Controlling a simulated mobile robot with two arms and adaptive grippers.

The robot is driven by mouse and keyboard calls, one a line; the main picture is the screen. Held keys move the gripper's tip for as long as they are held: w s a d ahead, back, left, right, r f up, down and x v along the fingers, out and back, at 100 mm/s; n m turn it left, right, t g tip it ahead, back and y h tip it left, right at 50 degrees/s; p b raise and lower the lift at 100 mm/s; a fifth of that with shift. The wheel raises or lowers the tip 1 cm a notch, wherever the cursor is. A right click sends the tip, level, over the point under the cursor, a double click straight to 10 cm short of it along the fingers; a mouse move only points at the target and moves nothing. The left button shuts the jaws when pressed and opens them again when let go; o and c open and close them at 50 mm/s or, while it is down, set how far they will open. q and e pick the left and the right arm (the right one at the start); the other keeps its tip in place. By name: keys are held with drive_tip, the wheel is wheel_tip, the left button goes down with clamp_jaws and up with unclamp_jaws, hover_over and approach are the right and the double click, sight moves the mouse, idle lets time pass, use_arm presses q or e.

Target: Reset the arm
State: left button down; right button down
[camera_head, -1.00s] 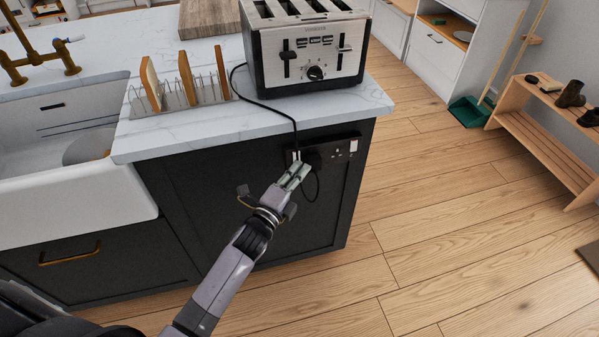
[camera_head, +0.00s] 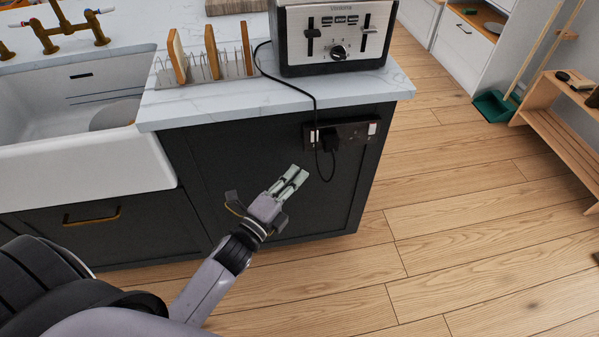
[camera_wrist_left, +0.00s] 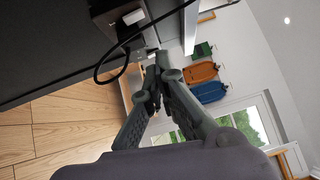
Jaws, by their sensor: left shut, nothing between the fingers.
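My left gripper (camera_head: 290,181) is shut and empty in the head view. It is in front of the dark island panel, below and left of the wall socket, apart from the plug. In the left wrist view its fingertips (camera_wrist_left: 157,62) come together with nothing between them. A black socket plate (camera_head: 341,134) with white switches is on the island's end panel. A black plug (camera_head: 329,143) sits in it, with a cord running up to the silver toaster (camera_head: 337,35) on the counter. My right gripper is not in view.
The marble counter (camera_head: 290,100) overhangs the dark island, with a rack (camera_head: 205,72) of wooden boards and a white sink (camera_head: 80,165) on the left. The wooden floor (camera_head: 450,230) to the right is clear up to a wooden bench (camera_head: 555,145) and a green dustpan (camera_head: 494,106).

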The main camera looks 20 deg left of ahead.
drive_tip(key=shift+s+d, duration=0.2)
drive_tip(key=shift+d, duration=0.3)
use_arm(q)
drive_tip(key=s+a+f+n+g+y+p, duration=0.1)
drive_tip(key=s+f+n+g, duration=0.2)
drive_tip(key=f, duration=0.7)
drive_tip(key=s+f+n+g+y, duration=0.15)
drive_tip(key=s+f+n, duration=0.25)
drive_tip(key=f, duration=0.6)
drive_tip(key=s+a+f+n+g+p, duration=0.1)
drive_tip(key=s+f+n+g, duration=0.25)
drive_tip(key=f, duration=0.65)
drive_tip(key=s+f+n+g, duration=0.2)
drive_tip(key=s+f, duration=0.4)
drive_tip(key=s, duration=0.4)
drive_tip(key=s+f+n+g, duration=0.3)
drive_tip(key=s+f, duration=0.3)
drive_tip(key=s, duration=0.4)
drive_tip(key=s+a+f+n+g+y+p, duration=0.1)
drive_tip(key=s+f+n+g, duration=0.2)
drive_tip(key=s+f, duration=0.3)
drive_tip(key=s+g, duration=0.1)
drive_tip(key=s, duration=0.4)
drive_tip(key=shift+g, duration=0.3)
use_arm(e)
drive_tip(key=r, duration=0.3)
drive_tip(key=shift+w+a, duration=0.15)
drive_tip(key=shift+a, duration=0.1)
